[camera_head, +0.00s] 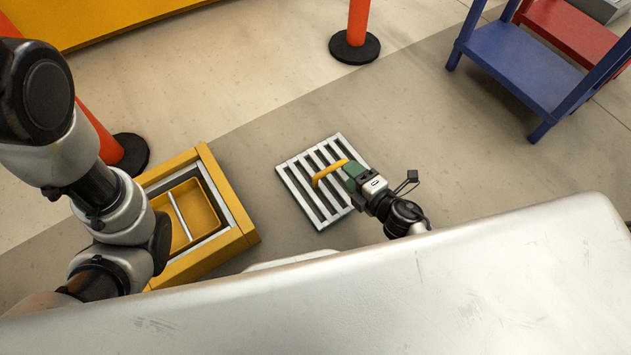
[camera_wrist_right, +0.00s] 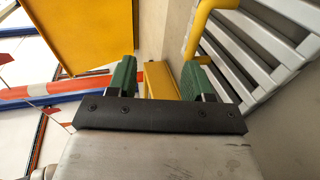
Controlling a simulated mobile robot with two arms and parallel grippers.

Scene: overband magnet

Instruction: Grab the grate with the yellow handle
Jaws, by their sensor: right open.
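The grate (camera_head: 322,180) is a light metal square of parallel bars lying on the floor in the middle of the head view. Its yellow handle (camera_head: 329,170) arches above the bars. My right gripper (camera_head: 352,169), with green fingers, is open at the handle's right end. In the right wrist view, the handle (camera_wrist_right: 195,32) shows by the tip of the right-hand finger, not clearly between the fingers (camera_wrist_right: 162,80). The grate (camera_wrist_right: 255,45) fills the upper right there. Contact cannot be told. My left arm shows at the left of the head view, but its gripper is not visible.
A yellow-framed pit (camera_head: 236,215) with a yellow tray inside lies left of the grate. Orange posts on black bases (camera_head: 354,47) stand behind and at the left. A blue step stand (camera_head: 520,70) is at upper right. The floor behind the grate is clear.

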